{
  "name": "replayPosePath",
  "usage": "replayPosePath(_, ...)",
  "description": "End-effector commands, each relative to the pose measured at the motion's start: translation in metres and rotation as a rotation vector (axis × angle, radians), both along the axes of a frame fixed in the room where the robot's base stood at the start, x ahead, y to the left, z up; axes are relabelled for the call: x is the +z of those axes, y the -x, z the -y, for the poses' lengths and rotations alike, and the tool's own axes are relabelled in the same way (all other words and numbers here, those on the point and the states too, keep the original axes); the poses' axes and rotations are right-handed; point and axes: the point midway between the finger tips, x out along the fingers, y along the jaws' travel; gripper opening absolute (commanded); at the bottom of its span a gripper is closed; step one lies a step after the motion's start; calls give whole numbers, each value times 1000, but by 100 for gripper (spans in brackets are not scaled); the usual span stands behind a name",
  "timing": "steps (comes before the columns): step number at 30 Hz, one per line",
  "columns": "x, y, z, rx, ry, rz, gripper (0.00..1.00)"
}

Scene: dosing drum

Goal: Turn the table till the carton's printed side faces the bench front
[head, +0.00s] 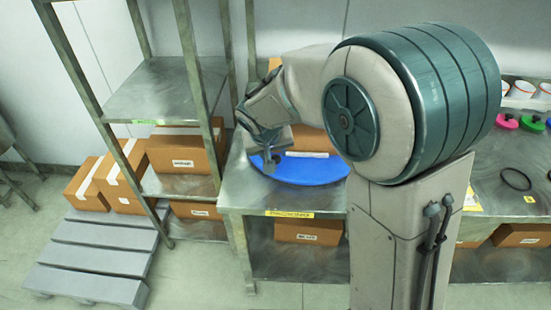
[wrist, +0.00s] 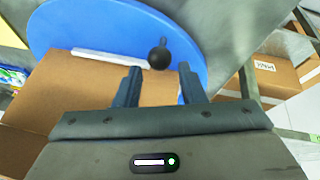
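A blue round turntable (head: 322,172) lies on the metal bench (head: 285,198) and fills the upper part of the wrist view (wrist: 215,30). A brown carton (head: 308,138) stands on it, partly hidden by my arm; in the wrist view the carton (wrist: 75,95) is behind my fingers. A white strip runs along one carton edge; I cannot tell which side is printed. A dark ball knob (wrist: 158,56) stands near the table's rim. My gripper (wrist: 158,70) is open, its two fingers apart, with the knob between or just past the tips. In the head view my gripper (head: 270,162) is over the table's left part.
A metal rack (head: 165,90) with cartons stands left of the bench. A grey pallet (head: 95,255) with cartons (head: 120,190) is on the floor. On the bench's right are a black ring (head: 516,180), coloured lids and white cups. A yellow label (head: 290,214) marks the bench front.

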Motion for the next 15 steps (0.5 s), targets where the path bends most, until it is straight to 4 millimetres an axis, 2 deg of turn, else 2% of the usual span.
replayPosePath(1, -10, -4, 2, -2, 3, -4, 36)
replayPosePath(6, -34, -15, 5, -2, 2, -2, 36)
replayPosePath(15, -50, -22, 6, -1, 0, 0, 36)
